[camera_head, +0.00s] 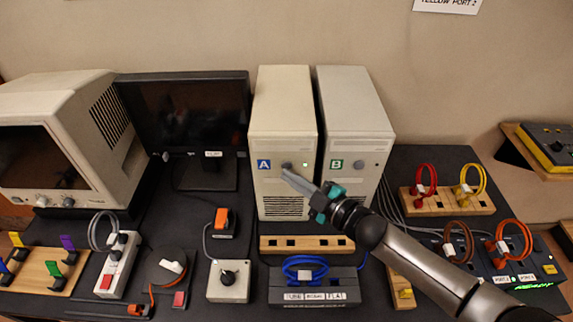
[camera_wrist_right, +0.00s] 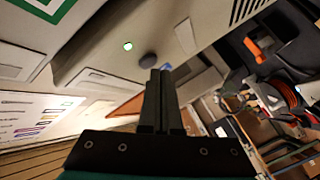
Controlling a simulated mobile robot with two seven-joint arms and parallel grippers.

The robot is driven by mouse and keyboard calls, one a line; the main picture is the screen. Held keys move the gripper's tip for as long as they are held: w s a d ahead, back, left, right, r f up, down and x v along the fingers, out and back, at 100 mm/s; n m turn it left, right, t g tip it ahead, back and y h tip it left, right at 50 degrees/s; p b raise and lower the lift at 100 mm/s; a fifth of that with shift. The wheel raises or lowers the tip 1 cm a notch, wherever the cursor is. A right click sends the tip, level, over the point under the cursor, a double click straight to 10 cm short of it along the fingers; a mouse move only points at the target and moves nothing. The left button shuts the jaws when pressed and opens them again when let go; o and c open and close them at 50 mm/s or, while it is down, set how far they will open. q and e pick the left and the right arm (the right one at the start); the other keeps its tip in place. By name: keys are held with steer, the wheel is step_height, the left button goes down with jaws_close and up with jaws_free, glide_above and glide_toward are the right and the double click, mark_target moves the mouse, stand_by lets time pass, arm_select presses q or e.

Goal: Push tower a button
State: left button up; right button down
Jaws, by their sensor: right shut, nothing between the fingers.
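Tower A (camera_head: 284,120) is a beige computer case with a blue "A" label (camera_head: 264,164) on its front. Its round grey button (camera_head: 287,166) sits right of the label, with a small bright light (camera_head: 305,164) beside it. My right gripper (camera_head: 286,172) is shut and empty, its fingertips at the button's lower edge. In the right wrist view the dark button (camera_wrist_right: 147,61) and the glowing light (camera_wrist_right: 127,46) show just past the fingertips (camera_wrist_right: 161,72). I cannot tell whether the tips touch the button. My left gripper is out of view.
Tower B (camera_head: 352,115), with a green "B" label (camera_head: 336,164), stands close on the right. A dark monitor (camera_head: 185,110) stands left. A wooden socket strip (camera_head: 306,244) and a box with a blue cable (camera_head: 312,288) lie in front. A board with red and yellow cables (camera_head: 447,201) is right.

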steer(key=shift+s, duration=0.2)
steer(key=s+p, duration=0.3)
steer(key=s, duration=0.3)
stand_by(0.4)
steer(key=shift+a, duration=0.1)
